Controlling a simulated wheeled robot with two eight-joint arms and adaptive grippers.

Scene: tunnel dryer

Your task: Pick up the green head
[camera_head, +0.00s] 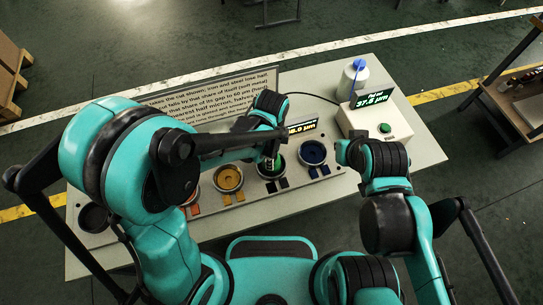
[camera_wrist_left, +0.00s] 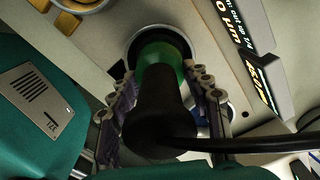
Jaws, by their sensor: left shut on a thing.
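The green head (camera_wrist_left: 160,72) is a round green-ended piece with a black body (camera_wrist_left: 157,115) and a black cable. In the left wrist view it stands between the fingers of my left gripper (camera_wrist_left: 162,112), which is shut on it, with its green end at a dark round well. In the head view a bit of green (camera_head: 277,163) shows at the well, below my left gripper (camera_head: 271,140); the arm hides most of the head. My right gripper (camera_head: 343,151) is near the white box at the right; its fingers are too small to read.
A panel (camera_head: 250,197) holds a row of round wells, including an orange one (camera_head: 229,178) and a blue one (camera_head: 313,153). A white box (camera_head: 375,116) with a green button and display, and a white bottle (camera_head: 352,80), stand at the back right. A text board (camera_head: 215,101) stands behind.

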